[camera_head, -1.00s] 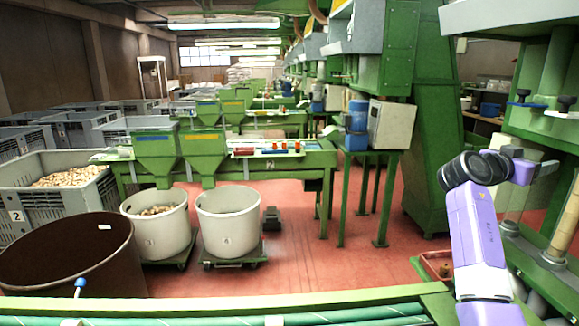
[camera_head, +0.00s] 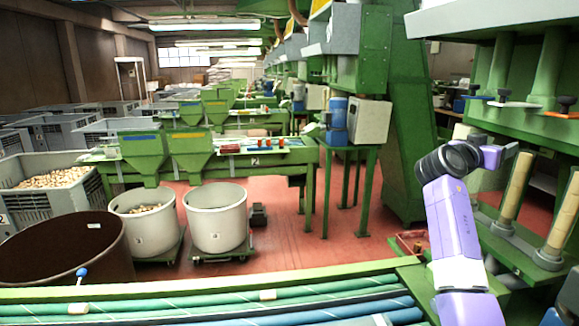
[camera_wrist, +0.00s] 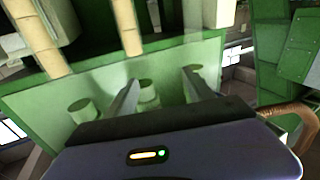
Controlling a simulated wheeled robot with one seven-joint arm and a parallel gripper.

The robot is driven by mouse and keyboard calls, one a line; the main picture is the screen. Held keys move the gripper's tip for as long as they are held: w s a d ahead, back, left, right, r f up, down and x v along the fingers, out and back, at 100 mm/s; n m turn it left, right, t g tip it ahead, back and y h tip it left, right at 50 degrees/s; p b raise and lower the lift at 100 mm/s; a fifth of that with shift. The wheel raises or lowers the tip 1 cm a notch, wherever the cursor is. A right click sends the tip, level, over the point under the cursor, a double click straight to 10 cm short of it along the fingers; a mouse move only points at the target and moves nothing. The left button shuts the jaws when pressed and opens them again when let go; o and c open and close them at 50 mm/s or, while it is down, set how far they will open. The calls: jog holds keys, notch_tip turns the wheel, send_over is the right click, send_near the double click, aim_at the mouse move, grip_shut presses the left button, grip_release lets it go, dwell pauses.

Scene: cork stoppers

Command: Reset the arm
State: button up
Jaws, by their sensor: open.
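My purple arm (camera_head: 452,215) stands at the right of the head view, bent at a black joint, with its upper part pointing right toward the green machine. My gripper (camera_wrist: 160,77) shows clearly only in the wrist view, where its two grey fingers are apart with nothing held between them. Behind the fingers is a green machine face with short round green stubs (camera_wrist: 84,110). Whether the fingers touch it I cannot tell. In the head view the fingers cannot be made out.
A green machine with tan upright tubes (camera_head: 512,192) stands close on the right. A green-framed bench with green and blue rollers (camera_head: 220,305) crosses the front. White tubs (camera_head: 215,222), a brown barrel (camera_head: 65,255) and grey crates (camera_head: 40,205) stand left. Red floor is open in the middle.

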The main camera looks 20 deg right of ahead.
jog(key=w+a+f+n+t+y+b, duration=0.1)
jog(key=w+a+f+n+t+y, duration=0.1)
jog(key=w+a+f+n+t, duration=0.25)
jog(key=w+a+f+n+t+y, duration=0.1)
jog(key=a+f+n+t, duration=0.3)
jog(key=a+f+t, duration=0.3)
jog(key=s+a+f+n+t+y+b, duration=0.15)
jog(key=s+a+f+y, duration=0.25)
jog(key=a+f, duration=0.5)
jog(key=s+a+f+n+t+y+b, duration=0.1)
jog(key=s+a+f+n+t+y, duration=0.25)
jog(key=a+f, duration=0.55)
jog(key=s+a+f+g+y+b, duration=0.1)
jog(key=s+a+f, duration=0.3)
jog(key=s, duration=0.9)
jog(key=s+a+f+n+g+y+b, duration=0.1)
jog(key=s+a+f+g+y+b, duration=0.1)
jog(key=s+a, duration=0.9)
jog(key=s+a+f+n+g+y+b, duration=0.1)
jog(key=s+a+f+y+b, duration=0.2)
jog(key=s, duration=1.1)
jog(key=a+f+y, duration=0.2)
jog(key=a+f, duration=0.2)
jog(key=a, duration=0.1)
jog(key=shift+s+a+f, duration=0.25)
jog(key=shift+s+f, duration=0.1)
jog(key=shift+s, duration=0.05)
